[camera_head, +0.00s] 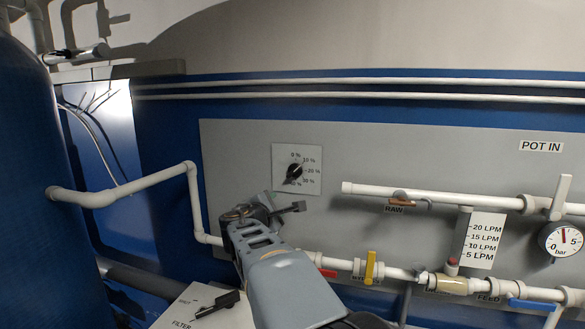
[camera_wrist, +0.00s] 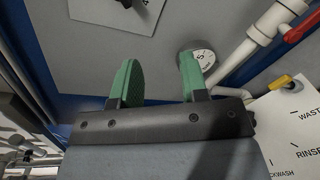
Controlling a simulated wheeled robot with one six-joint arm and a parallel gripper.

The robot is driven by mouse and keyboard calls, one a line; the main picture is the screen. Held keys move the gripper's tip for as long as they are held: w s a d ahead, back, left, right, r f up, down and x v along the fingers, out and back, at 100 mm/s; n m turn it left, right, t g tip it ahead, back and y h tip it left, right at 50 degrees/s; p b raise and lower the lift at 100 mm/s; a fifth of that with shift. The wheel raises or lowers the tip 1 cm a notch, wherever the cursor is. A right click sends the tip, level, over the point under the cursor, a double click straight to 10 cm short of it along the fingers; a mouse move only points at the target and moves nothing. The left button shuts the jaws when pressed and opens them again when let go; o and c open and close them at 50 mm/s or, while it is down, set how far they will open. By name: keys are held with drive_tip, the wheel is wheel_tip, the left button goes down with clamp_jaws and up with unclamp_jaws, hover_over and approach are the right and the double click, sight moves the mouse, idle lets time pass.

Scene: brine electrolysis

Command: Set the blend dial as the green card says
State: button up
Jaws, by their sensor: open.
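The blend dial (camera_head: 294,172) is a black knob on a pale square plate on the grey wall panel, with marks from 0 % upward around its right side. Its exact pointer setting is too small to read. My gripper (camera_head: 268,208) is just below and left of the dial plate, apart from the knob. In the wrist view my gripper (camera_wrist: 157,80) is open, with two green-padded fingers and nothing between them. A pale plate, perhaps the dial's, is cut by the top edge there. I see no green card in either view.
A RAW pipe (camera_head: 450,199) with valves runs right of the dial. A lower pipe (camera_head: 400,273) carries a yellow valve handle (camera_head: 371,267). A flow scale (camera_head: 482,240) and a pressure gauge (camera_head: 564,242) are at right. A blue tank (camera_head: 30,190) stands left.

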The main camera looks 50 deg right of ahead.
sight(291, 173)
drive_tip(key=w+d+r+n+p, duration=0.1)
drive_tip(key=w+d+p, duration=0.1)
drive_tip(key=d, duration=0.3)
drive_tip(key=w+d+r+n+h+p, duration=0.1)
drive_tip(key=w+d, duration=0.2)
drive_tip(key=d, duration=0.2)
drive_tip(key=w+d+r+n+t+p, duration=0.1)
drive_tip(key=w+d+r+p, duration=0.1)
drive_tip(key=d, duration=0.3)
drive_tip(key=shift+w+d+p, duration=0.1)
drive_tip(key=shift+w+p, duration=0.2)
drive_tip(key=shift+w, duration=0.15)
clamp_jaws()
